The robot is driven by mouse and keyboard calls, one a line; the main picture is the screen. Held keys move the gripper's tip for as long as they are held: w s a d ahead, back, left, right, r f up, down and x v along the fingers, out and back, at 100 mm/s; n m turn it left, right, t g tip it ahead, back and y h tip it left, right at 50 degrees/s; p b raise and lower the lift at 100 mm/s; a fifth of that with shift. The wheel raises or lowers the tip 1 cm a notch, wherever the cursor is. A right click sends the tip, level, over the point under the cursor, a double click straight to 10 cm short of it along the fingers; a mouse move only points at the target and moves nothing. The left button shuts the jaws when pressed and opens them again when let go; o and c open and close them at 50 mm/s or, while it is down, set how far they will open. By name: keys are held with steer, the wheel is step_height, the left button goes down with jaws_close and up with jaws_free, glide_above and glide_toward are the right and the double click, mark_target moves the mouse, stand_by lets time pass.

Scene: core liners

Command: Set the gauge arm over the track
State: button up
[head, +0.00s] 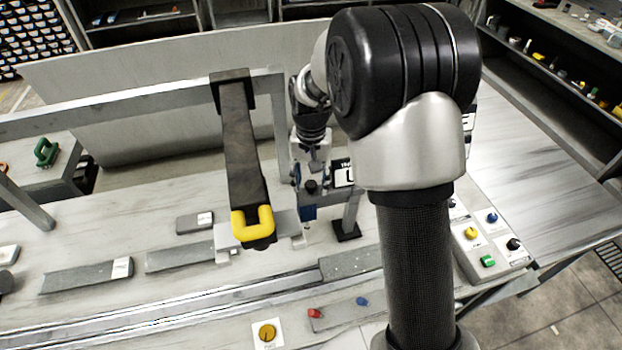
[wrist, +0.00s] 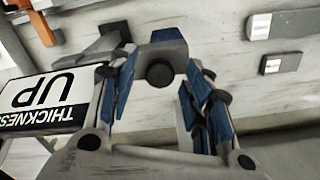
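The gauge arm (head: 242,150) is a dark bar hanging from a metal crossbeam, with a yellow handle (head: 252,225) at its near end. The track (head: 180,312) is a pair of long metal rails along the front of the bench. My gripper (head: 308,212) points down just right of the gauge arm, apart from the yellow handle. In the wrist view my gripper (wrist: 160,82) has its blue-padded fingers spread. A grey piece with a round black end (wrist: 160,60) shows between or beyond the fingertips; I cannot tell whether they touch it. The gauge arm is not clearly visible there.
A "THICKNESS UP" sign (wrist: 45,103) on a post stands close beside my gripper. Dark labelled core pieces (head: 195,222) lie on the bench to the left. A button panel (head: 490,240) is at right, and a yellow knob (head: 267,333) sits in front of the track.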

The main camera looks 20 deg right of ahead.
jaws_close()
stand_by(0.3)
stand_by(0.3)
